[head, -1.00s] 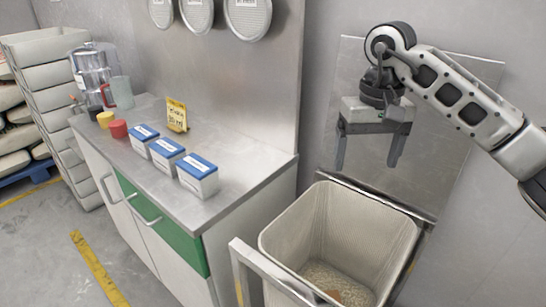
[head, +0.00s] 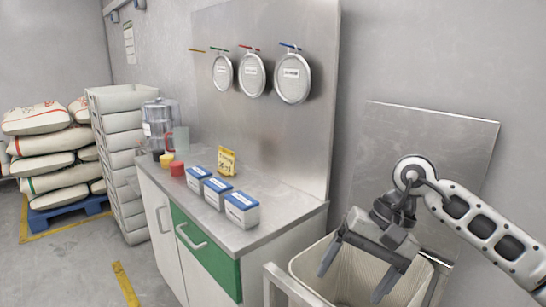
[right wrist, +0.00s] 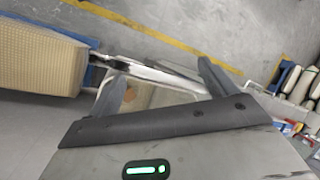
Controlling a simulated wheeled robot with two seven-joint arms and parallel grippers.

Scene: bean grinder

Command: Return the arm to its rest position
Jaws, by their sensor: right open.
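My right arm comes in from the right in the head view. My right gripper (head: 351,281) is open and empty, tilted, in front of the bin (head: 309,262) as the head sees it. Its two fingers point down and to the left. In the right wrist view, the open fingers (right wrist: 160,84) have nothing between them. Beyond them lie the metal frame and the floor. The bin's ribbed wall (right wrist: 40,62) shows at the left there. My left gripper is in neither view.
A steel counter (head: 262,232) carries blue-topped boxes (head: 241,210), a yellow sign (head: 226,161), red and yellow cups and a clear dispenser (head: 158,122). Round lids (head: 292,79) hang on the wall panel. Stacked crates (head: 122,150) and sacks (head: 45,150) stand at the left. The floor front left is clear.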

